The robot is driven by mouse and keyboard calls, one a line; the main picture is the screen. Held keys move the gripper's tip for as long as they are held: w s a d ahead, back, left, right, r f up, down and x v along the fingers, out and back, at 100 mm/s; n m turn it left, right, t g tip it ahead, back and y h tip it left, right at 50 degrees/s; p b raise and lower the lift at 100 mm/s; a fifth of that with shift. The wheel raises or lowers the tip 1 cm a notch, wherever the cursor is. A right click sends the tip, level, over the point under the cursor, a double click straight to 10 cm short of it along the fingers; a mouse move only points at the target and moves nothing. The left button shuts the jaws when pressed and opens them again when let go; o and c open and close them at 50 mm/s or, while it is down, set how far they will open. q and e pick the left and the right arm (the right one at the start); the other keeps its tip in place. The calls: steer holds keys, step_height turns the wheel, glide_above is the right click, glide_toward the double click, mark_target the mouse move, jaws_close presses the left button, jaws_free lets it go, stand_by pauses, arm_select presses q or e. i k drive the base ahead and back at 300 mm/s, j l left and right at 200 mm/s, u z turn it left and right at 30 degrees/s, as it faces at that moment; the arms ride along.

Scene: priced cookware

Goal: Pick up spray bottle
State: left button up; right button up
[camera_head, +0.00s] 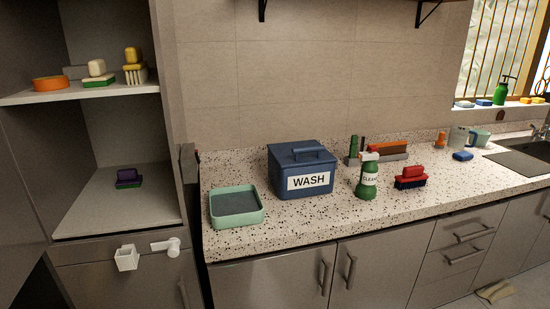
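A green spray bottle (367,185) with a pale label reading "CLEAN" stands upright on the speckled counter (300,222), right of the middle. Another green bottle (500,94) with a dark top stands on the window sill at the upper right. Neither of my grippers shows in the head view.
Left of the spray bottle are a blue lidded "WASH" box (287,162) and a green tray (256,219). Close on its right is a red brush (411,172); behind it are an orange and grey item (389,147) and upright green pieces. The counter's front strip is clear.

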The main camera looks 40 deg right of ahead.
mark_target(366, 189)
steer(key=i+z, duration=0.1)
steer(key=z, duration=2.5)
